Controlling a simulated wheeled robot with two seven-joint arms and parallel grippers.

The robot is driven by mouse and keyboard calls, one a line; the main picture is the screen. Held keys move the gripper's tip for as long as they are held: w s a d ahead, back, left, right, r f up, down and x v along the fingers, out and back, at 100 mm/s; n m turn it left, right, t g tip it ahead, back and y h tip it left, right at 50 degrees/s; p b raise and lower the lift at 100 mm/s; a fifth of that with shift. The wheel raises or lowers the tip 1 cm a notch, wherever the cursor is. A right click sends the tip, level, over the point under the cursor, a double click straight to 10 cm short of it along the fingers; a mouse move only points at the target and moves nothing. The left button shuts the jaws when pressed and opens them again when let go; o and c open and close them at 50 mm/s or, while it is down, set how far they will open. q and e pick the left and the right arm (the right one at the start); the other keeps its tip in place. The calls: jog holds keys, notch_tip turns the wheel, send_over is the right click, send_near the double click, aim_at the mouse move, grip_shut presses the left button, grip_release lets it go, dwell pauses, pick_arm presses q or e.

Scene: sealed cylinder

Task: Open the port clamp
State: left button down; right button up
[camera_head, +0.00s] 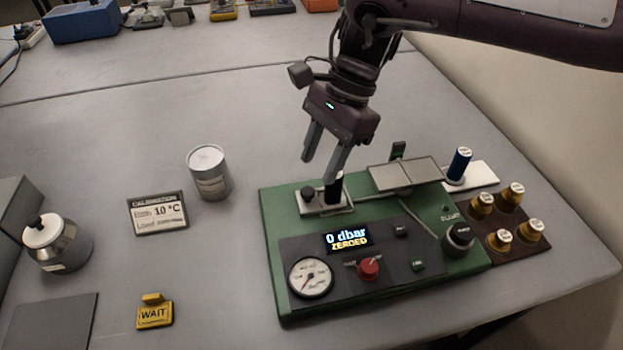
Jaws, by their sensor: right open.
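A green test panel (275,240) lies on the table, with a display reading "0 dbar ZEROED", a round gauge (311,277) and a red knob (369,267). At its back left is a light metal plate (312,207) with a dark knob (308,193) and a dark upright piece (333,190); this looks like the port clamp, but I cannot tell its state. My right gripper (323,168) points down over this plate, open, its fingers close to the dark upright piece. Contact is unclear, and the fingers partly hide the piece. My left gripper is out of view.
A grey cylinder (209,173), a calibration card (158,213), a yellow WAIT sign (154,314) and a lidded metal pot (55,243) stand left. A blue cylinder (459,164) and several brass-coloured weights (512,195) are right. Table between card and panel is clear.

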aim_at(308, 190)
jog(key=x, duration=0.5)
jog(key=shift+a, duration=0.1)
grip_shut()
